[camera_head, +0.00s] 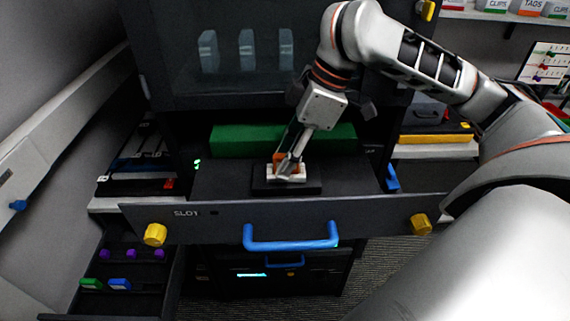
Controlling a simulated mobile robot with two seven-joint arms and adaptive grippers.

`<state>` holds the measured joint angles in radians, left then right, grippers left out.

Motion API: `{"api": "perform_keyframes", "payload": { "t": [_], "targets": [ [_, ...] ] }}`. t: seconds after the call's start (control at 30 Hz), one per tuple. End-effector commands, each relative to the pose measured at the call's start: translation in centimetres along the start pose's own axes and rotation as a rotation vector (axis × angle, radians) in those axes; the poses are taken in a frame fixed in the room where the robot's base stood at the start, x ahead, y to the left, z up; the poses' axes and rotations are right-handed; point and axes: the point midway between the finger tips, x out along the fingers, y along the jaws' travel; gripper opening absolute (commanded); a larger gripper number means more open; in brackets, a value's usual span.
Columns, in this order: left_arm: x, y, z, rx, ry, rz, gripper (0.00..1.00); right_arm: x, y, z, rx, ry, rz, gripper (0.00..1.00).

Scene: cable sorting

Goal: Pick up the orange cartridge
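The small orange cartridge (278,158) shows as an orange patch by a white block (297,176), on a dark raised pad (262,189) in the open drawer (190,209) marked SLO1. My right gripper (288,167) reaches down from above, with its fingertips at the cartridge and the white block. The fingers cover part of the cartridge, and I cannot tell whether they are shut on it. My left gripper is not in view.
A green block (235,140) lies across the back of the drawer. The drawer front has a blue handle (290,240) and yellow knobs (155,234) at both ends. A lower left drawer (125,302) is open with small coloured pieces. Dark trays flank the drawer.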

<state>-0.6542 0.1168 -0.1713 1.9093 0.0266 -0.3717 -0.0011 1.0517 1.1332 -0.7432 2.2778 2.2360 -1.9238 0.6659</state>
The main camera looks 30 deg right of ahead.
Motion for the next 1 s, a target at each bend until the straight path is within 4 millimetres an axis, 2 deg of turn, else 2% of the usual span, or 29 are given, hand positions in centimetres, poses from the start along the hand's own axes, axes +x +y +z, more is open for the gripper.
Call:
{"api": "perform_keyframes", "payload": {
  "t": [0.27, 0.3, 0.4, 0.77, 1.0],
  "targets": [
    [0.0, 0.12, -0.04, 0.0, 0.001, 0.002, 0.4, 0.3, 0.02, -0.03, 0.0, 0.001, 0.001, 0.32],
    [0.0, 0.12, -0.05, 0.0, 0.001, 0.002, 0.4, 0.3, 0.01, -0.03, 0.0, 0.001, 0.001, 0.27],
    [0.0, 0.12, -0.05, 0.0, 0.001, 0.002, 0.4, 0.29, 0.01, -0.03, 0.0, 0.001, 0.001, 0.01],
    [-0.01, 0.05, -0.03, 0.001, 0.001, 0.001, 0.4, 0.26, 0.02, -0.05, 0.0, 0.001, 0.001, 0.0],
    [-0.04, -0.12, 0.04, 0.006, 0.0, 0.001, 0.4, -0.55, 0.07, -0.42, 0.0, 0.003, 0.002, 0.0]
  ]
}}
